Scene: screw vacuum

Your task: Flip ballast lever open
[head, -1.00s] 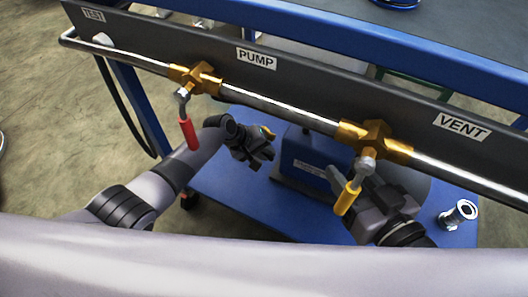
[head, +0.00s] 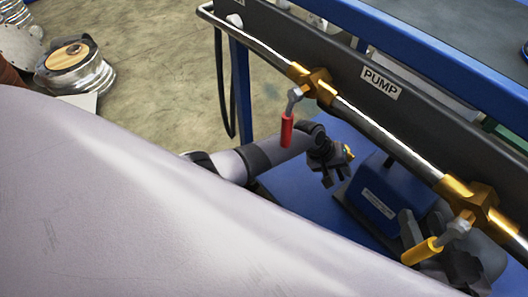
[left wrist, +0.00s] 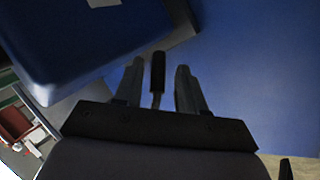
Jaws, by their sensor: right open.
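In the left wrist view a small black-handled lever (left wrist: 158,72) on a pale stem, apparently the ballast lever, stands between the two fingers of my left gripper (left wrist: 158,88), with a gap on each side. The gripper is open around it, not closed on it. In the head view my left gripper (head: 336,176) is beside the blue pump (head: 378,203), below the pipe; the lever cannot be made out there. My right gripper (head: 425,228) is open at the yellow valve handle (head: 422,250), partly hidden by the handle and valve.
A pipe (head: 385,135) with brass valves crosses above the pump; a red handle (head: 287,130) hangs from the valve left of the PUMP label (head: 380,84). The blue shelf (head: 310,205) has bare room left of the pump. Metal flanged parts (head: 75,68) lie at far left.

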